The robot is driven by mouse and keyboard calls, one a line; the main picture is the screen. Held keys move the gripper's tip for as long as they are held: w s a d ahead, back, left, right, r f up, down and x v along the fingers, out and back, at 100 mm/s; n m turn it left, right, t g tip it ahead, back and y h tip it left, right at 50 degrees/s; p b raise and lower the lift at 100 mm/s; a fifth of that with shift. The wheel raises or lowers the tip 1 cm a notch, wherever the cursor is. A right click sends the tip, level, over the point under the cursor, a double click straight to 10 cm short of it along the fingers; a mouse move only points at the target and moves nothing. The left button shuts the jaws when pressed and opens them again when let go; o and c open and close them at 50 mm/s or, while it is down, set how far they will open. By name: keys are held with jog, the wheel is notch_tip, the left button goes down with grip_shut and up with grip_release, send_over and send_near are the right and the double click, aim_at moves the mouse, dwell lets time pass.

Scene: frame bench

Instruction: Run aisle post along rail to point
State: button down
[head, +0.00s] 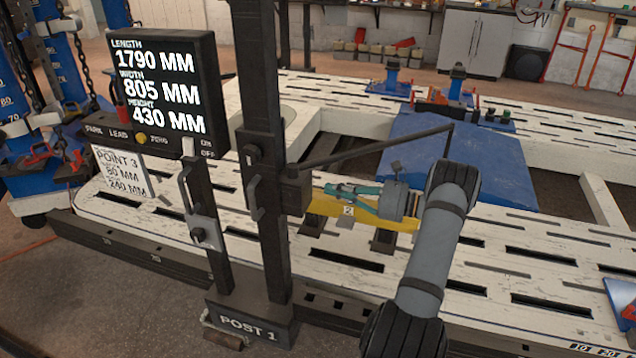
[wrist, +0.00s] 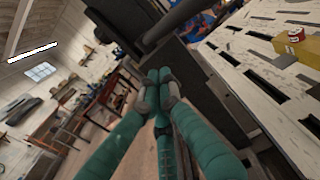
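The aisle post (head: 271,140) is a black upright on a base marked POST 1, at the bench's near side. Its display (head: 157,82) reads length 1790, width 805, height 430 MM. A card (head: 122,172) below reads POINT 3, with 80 MM and 240 MM legible. A handle (head: 200,215) hangs on the post's left upright. A thin dark pointer arm (head: 385,146) runs right from the post's carriage (head: 296,190). My teal gripper (head: 335,189) is just right of the carriage. In the wrist view its fingertips (wrist: 159,75) meet, with nothing visible between them; contact with the post is unclear.
A white slotted frame bench (head: 520,240) fills the middle, with a blue panel (head: 455,160) on it. A yellow piece (head: 325,204) with a tag 2 lies behind my gripper. The dark rail (head: 130,255) runs along the near edge. Blue chained towers (head: 62,60) stand at left.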

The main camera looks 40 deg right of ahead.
aim_at(306, 184)
jog(key=p+x, duration=0.1)
jog(key=x, duration=0.3)
jog(key=shift+w+a, duration=0.1)
jog(key=shift+w, duration=0.2)
jog(key=shift+a, duration=0.1)
jog(key=shift+x, duration=0.8)
jog(key=shift+w+a, duration=0.15)
jog(key=shift+w, duration=0.1)
jog(key=b+v, duration=0.3)
jog(key=v, duration=1.1)
jog(key=shift+f, duration=0.1)
jog(key=shift+w, duration=0.1)
